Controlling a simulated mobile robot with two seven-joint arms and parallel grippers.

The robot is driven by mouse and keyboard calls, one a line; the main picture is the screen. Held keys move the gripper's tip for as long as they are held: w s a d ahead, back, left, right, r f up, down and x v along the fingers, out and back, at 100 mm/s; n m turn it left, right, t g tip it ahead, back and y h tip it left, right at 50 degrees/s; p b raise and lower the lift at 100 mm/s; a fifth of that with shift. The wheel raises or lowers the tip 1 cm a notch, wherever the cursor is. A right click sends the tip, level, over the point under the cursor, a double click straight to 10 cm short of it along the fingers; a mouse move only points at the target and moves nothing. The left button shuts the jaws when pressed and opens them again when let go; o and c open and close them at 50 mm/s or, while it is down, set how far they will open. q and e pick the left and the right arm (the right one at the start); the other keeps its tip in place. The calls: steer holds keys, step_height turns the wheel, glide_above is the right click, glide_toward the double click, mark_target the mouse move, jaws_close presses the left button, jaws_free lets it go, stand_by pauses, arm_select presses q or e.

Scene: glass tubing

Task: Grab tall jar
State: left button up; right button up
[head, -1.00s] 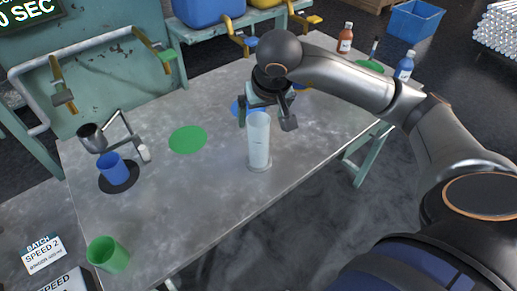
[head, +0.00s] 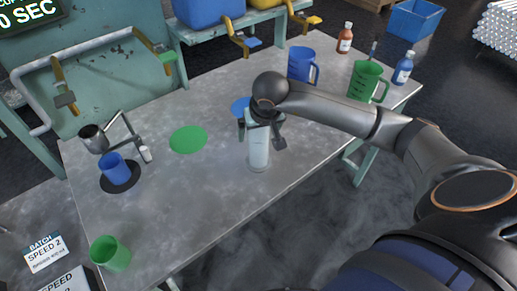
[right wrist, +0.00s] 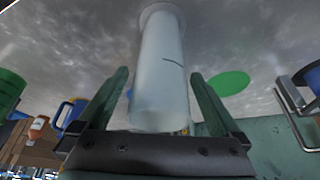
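The tall jar (head: 259,152) is a clear, whitish cylinder with a wider foot. It stands upright on the grey table near its front edge. My right gripper (head: 260,138) is over the jar's upper part, with one finger on each side; the hand hides the rim. In the right wrist view the jar (right wrist: 163,75) is between the two spread green fingers (right wrist: 160,85), with gaps showing beside it. The gripper is open. My left gripper is not in view.
A blue pitcher (head: 301,66), a green pitcher (head: 367,85) and bottles stand at the right end of the table. A green disc (head: 188,139) lies left of the jar. A blue cup (head: 116,170) and a green cup (head: 109,255) are farther left.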

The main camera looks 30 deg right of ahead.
jaws_close()
stand_by(0.7)
